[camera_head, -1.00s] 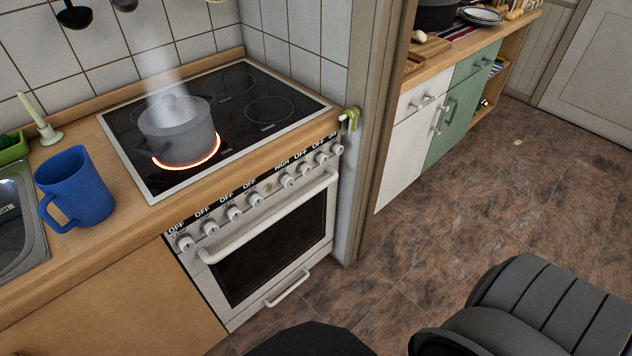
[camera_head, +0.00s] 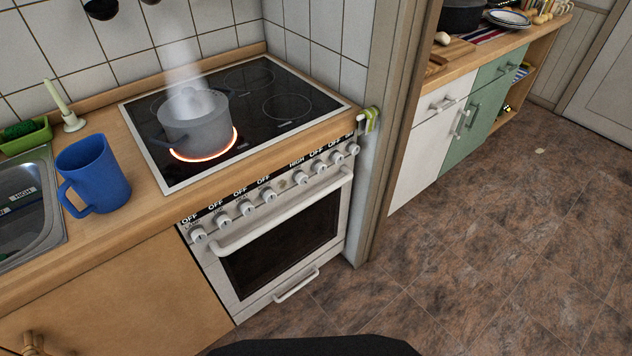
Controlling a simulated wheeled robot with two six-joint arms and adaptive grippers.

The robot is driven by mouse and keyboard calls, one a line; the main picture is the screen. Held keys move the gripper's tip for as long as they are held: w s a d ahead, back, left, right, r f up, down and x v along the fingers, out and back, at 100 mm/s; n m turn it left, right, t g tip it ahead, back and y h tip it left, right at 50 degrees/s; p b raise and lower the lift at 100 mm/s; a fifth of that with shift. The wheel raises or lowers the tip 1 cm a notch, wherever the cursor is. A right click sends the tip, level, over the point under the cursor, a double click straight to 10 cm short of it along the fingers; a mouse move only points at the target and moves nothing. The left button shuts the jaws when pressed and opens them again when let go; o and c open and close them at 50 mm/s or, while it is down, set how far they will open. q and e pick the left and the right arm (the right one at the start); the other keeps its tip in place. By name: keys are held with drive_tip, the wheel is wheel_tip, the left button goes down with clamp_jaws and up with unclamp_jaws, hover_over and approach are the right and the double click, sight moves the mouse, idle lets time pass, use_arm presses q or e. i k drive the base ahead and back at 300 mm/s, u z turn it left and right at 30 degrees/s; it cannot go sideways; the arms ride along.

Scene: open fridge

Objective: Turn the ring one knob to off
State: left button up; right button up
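The stove (camera_head: 340,215) has a black glass cooktop (camera_head: 240,105) with a row of white knobs along its front. The knob (camera_head: 301,178) under the "HIGH" label (camera_head: 296,163) is the first of the right-hand group. The other knobs, such as the leftmost knob (camera_head: 198,234) and the rightmost knob (camera_head: 352,149), have "OFF" labels. The front-left ring (camera_head: 228,147) glows orange-red under a steaming grey lidded pot (camera_head: 196,125). Which knob is the ring one knob is not readable. Neither my left nor my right gripper is in view.
A blue mug (camera_head: 95,180) stands on the wooden counter (camera_head: 130,222) between the sink (camera_head: 30,222) and the stove. The oven handle (camera_head: 275,222) runs below the knobs. A wall post (camera_head: 393,110) stands right of the stove. The floor (camera_head: 480,255) in front is open.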

sight(299, 176)
drive_tip(key=z, duration=1.4)
drive_tip(key=k, duration=0.9)
drive_tip(key=u, duration=1.55)
drive_tip(key=i, duration=0.5)
drive_tip(key=u, duration=0.05)
